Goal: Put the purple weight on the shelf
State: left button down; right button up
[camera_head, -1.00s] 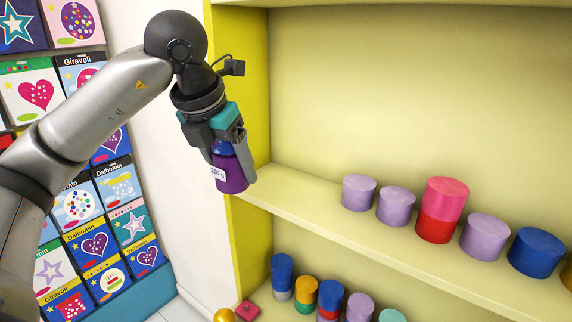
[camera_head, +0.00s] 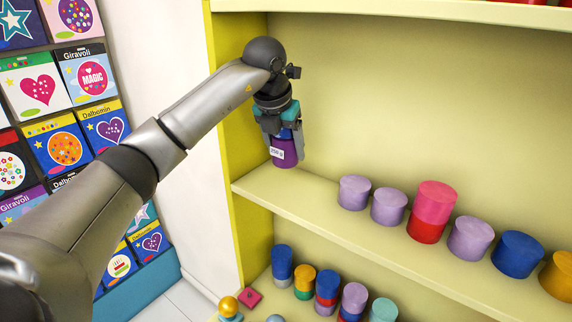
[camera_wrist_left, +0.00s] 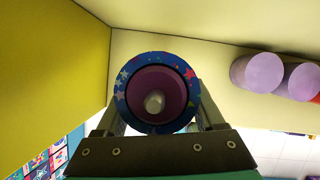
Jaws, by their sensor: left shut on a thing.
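The purple weight (camera_head: 284,156) is a purple cylinder with a white label and a blue upper part. My left gripper (camera_head: 284,135) is shut on it and holds it upright at the left end of the middle shelf (camera_head: 300,188). Its base is close to the shelf; I cannot tell whether it touches. In the left wrist view the weight (camera_wrist_left: 157,95) shows end-on, with a starry blue rim and a pale knob, between the fingers (camera_wrist_left: 158,118). My right gripper is not in view.
On the same shelf, right of the weight, stand lilac cylinders (camera_head: 354,193), a pink one on a red one (camera_head: 432,212), and a blue one (camera_head: 517,254). The yellow side wall (camera_head: 240,130) is close on the left. More stacked cylinders (camera_head: 327,290) stand on the shelf below.

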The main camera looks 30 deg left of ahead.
aim_at(286, 183)
pick_arm(q)
jog(key=shift+f+p, duration=0.5)
jog(key=shift+f, duration=1.9)
jog(key=shift+w+f, duration=0.1)
jog(key=shift+f, duration=0.2)
jog(key=shift+c, duration=2.3)
grip_release()
jog(key=shift+f, duration=0.2)
jog(key=o, duration=0.5)
jog(key=shift+c, duration=0.2)
jog(key=shift+r, duration=0.1)
